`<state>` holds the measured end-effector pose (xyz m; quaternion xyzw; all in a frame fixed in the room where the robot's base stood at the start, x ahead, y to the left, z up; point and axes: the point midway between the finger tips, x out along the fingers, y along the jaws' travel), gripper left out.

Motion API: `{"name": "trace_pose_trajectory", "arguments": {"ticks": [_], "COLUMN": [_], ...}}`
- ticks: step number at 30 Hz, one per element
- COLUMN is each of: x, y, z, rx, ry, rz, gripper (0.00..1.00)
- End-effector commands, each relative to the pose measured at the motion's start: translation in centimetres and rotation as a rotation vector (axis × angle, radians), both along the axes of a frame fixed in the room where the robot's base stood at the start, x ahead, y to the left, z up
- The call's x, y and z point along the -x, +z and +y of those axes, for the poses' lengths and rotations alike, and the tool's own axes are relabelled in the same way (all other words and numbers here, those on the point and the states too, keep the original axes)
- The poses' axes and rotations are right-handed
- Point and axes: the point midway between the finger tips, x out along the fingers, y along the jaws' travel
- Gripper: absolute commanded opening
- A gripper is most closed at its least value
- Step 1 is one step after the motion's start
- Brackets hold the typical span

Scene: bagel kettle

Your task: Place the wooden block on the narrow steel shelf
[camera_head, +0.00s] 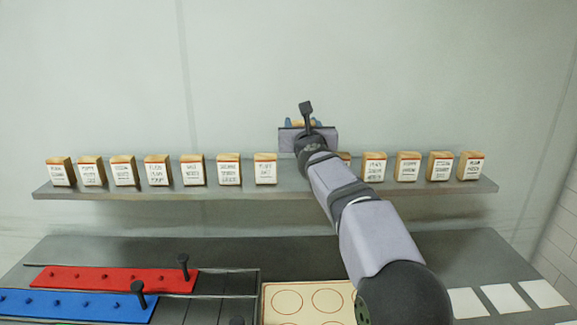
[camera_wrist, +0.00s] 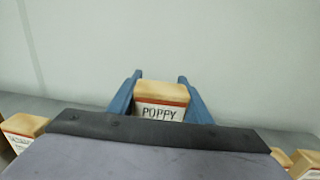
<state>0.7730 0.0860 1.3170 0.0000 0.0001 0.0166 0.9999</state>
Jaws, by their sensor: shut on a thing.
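A wooden block (camera_wrist: 161,95) with a white label reading POPPY and a red stripe is between the blue fingers of my gripper (camera_wrist: 160,90) in the wrist view. My gripper is shut on it. In the head view my gripper (camera_head: 304,123) is above the steel shelf (camera_head: 110,192), and only a sliver of the block's top shows behind it. The shelf is long, narrow and grey, against the pale wall. My arm hides the part of the shelf right of centre, so I cannot tell whether the held block touches the shelf.
Several similar labelled blocks stand in a row on the shelf, left (camera_head: 228,170) and right (camera_head: 374,167) of my arm. Below are a red strip (camera_head: 110,279) and a blue strip (camera_head: 70,304) with pegs, a cream board with circles (camera_head: 268,290), and white squares (camera_head: 503,298).

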Motion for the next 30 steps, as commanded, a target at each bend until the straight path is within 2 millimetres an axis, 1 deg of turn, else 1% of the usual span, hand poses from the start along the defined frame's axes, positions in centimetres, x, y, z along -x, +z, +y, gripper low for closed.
{"name": "trace_pose_trajectory", "arguments": {"ticks": [1,7,12,20,23,30], "x": [0.0,0.0,0.0,0.0,0.0,0.0], "y": [-1.4,-3.9,-4.8,-5.0,-5.8,-8.4], "z": [0.0,0.0,0.0,0.0,0.0,0.0], "rx": [0.000,0.000,0.000,0.000,0.000,0.000], "ry": [0.000,0.001,0.001,0.001,0.001,0.001], "rz": [0.000,0.000,-0.001,-0.001,0.000,-0.001], "gripper": [0.18,0.18,0.18,0.18,0.18,0.18]}}
